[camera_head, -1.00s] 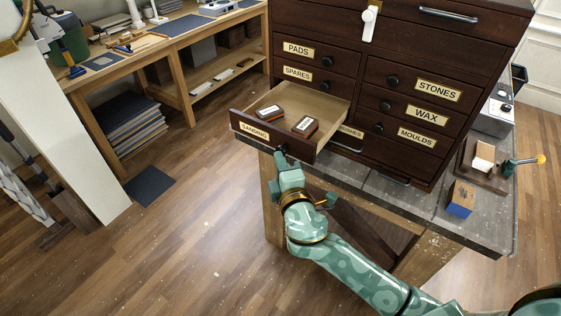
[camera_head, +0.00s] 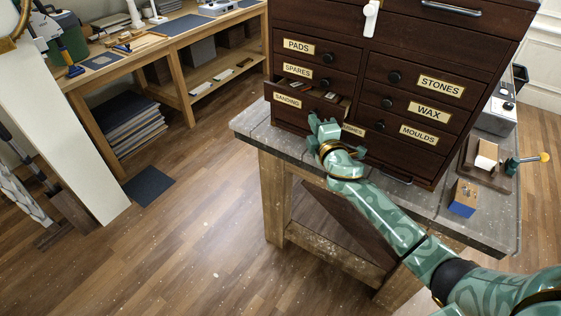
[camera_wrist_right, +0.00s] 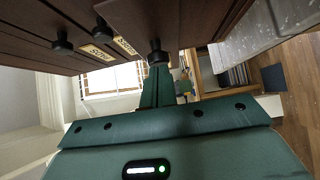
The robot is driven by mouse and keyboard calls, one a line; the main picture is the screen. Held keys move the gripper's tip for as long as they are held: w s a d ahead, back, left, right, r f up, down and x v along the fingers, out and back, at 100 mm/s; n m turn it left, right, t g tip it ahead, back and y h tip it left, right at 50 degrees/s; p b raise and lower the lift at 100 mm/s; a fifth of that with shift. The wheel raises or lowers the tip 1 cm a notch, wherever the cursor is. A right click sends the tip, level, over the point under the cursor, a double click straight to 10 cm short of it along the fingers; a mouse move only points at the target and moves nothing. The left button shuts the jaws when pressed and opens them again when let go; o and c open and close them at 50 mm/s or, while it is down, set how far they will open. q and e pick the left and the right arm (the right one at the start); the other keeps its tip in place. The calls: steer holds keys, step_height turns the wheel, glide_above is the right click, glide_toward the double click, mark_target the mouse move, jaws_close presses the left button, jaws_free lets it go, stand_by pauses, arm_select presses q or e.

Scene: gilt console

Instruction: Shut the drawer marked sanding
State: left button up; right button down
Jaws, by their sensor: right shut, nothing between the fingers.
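The drawer marked SANDING (camera_head: 286,115) is the lowest in the left column of the dark wooden cabinet (camera_head: 420,60). My right gripper (camera_head: 322,124) is shut and empty, at the right part of this drawer's front. It hides the drawer's knob in the head view. In the right wrist view, the closed fingers (camera_wrist_right: 157,84) point at a dark knob (camera_wrist_right: 157,52); whether they touch it I cannot tell. My left gripper is not in view.
The cabinet stands on a grey-topped bench (camera_head: 255,125). A workbench (camera_head: 165,50) stands at the back left. The floor left of the cabinet is open.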

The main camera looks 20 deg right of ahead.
mark_target(326, 112)
steer(key=w+d, duration=0.1)
steer(key=d, duration=0.1)
steer(key=w+d+b, duration=0.1)
steer(key=w+d, duration=0.1)
steer(key=shift+w+d, duration=0.25)
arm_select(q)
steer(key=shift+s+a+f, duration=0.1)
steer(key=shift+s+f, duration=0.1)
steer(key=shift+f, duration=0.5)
arm_select(e)
steer(key=shift+d+r, duration=0.15)
steer(key=shift+r, duration=0.05)
steer(key=shift+d+r, duration=0.1)
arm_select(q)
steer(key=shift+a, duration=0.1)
